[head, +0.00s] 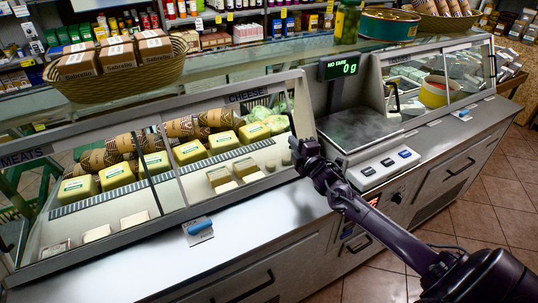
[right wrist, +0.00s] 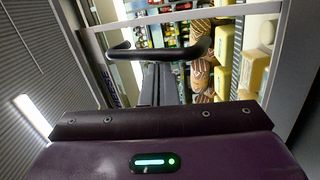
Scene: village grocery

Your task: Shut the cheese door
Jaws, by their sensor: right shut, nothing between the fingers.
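The cheese door (head: 222,143) is a clear pane on the sloped front of the case under the CHEESE label (head: 246,96). Its dark handle (head: 291,122) stands near the pane's right end; what looks like the same black bar handle (right wrist: 155,51) crosses the right wrist view. My right gripper (head: 304,152) is shut and empty, with its tips close to the handle's lower end. In the right wrist view the narrow fingers (right wrist: 156,80) point at the bar; I cannot tell whether they touch it. How far the door stands open is unclear. My left gripper is not in view.
Yellow cheese blocks (head: 222,140) and brown rolls lie behind the glass. The MEATS section (head: 26,155) adjoins at left. A scale (head: 358,128) stands right of the case, near my right forearm. The steel ledge (head: 255,212) in front is mostly clear, with a blue-handled item (head: 199,228).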

